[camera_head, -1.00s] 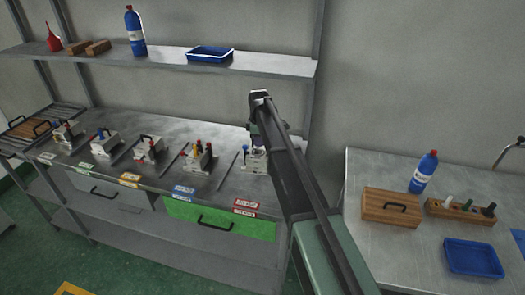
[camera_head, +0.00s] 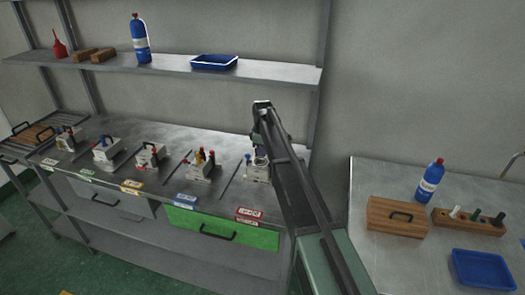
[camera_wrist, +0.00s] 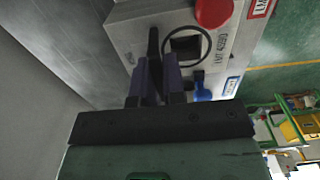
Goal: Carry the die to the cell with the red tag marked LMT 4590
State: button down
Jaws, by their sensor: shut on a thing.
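The die (camera_head: 257,173) is a pale grey block at the right end of the bench, in the cell behind the red tags (camera_head: 249,216). In the wrist view the die (camera_wrist: 130,32) shows a red knob, a blue knob, a dark handle and lettering that seems to read LMT 4590. My gripper (camera_wrist: 158,72) is shut on the die at its dark handle. A red tag (camera_wrist: 260,8) shows at the top right of the wrist view. I cannot tell whether the die's underside touches the bench. My arm partly hides the die in the head view.
Several other dies stand leftward along the bench, the nearest (camera_head: 203,166) behind blue tags (camera_head: 184,200). Thin dividers (camera_head: 233,168) part the cells. A shelf (camera_head: 180,72) with a blue bottle (camera_head: 140,40) and tray (camera_head: 214,62) hangs above. A side table (camera_head: 360,270) stands at right.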

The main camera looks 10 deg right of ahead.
aim_at(263, 161)
jog(key=shift+f+b, duration=1.55)
jog(key=shift+f, duration=0.4)
jog(key=shift+f+b, duration=1.1)
jog(key=c, duration=1.1)
grip_release()
jog(key=shift+s+r, duration=0.1)
notch_tip(263, 161, up, 11)
jog(key=p, duration=1.1)
